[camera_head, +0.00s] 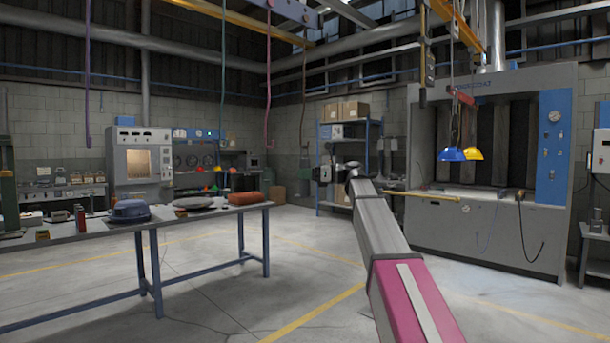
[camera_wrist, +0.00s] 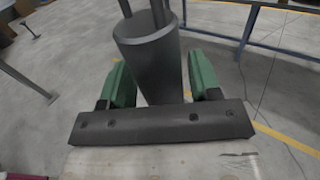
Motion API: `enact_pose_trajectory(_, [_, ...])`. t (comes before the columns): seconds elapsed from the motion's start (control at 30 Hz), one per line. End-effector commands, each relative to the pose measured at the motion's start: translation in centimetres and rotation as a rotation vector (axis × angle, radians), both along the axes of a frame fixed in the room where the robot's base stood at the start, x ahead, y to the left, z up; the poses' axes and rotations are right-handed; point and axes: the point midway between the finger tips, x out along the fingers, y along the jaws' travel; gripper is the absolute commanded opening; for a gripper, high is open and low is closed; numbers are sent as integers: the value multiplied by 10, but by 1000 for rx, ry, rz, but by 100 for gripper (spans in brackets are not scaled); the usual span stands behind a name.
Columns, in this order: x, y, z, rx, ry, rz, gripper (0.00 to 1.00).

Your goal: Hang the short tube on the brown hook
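My gripper (camera_wrist: 160,85) has two green fingers in the wrist view, on either side of a dark grey cylinder, which I take as the short tube (camera_wrist: 150,60). The fingers appear shut on it, though the contact is partly hidden. Thin dark rods rise from the tube's upper end, out of the picture. In the head view my arm reaches forward and its far end is small, so the tube cannot be made out clearly there. A thin brownish hook (camera_head: 304,100) hangs from above, beyond and left of the arm's end.
A bench (camera_head: 180,222) holds a blue lidded object (camera_head: 130,211) and an orange roll (camera_head: 249,198). Blue (camera_head: 451,154) and yellow (camera_head: 473,154) hoods hang before the booth at right. The middle floor is open.

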Motion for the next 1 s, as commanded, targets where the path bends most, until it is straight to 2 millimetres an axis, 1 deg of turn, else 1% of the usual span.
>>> enact_pose_trajectory(0.3, [0, 0, -1, -2, 0, 0, 71])
enact_pose_trajectory(0.37, [0, -3, -1, -1, 0, -1, 71])
enact_pose_trajectory(0.47, [-1, -11, -1, -1, 0, -1, 71])
enact_pose_trajectory(0.57, [-3, -27, -1, -1, 0, -2, 71])
enact_pose_trajectory(0.8, [-9, -72, 0, -1, 0, -2, 71])
enact_pose_trajectory(0.9, [-11, -87, 0, 0, 0, -2, 71])
enact_pose_trajectory(1.0, [-12, -98, 0, 0, 0, -1, 71])
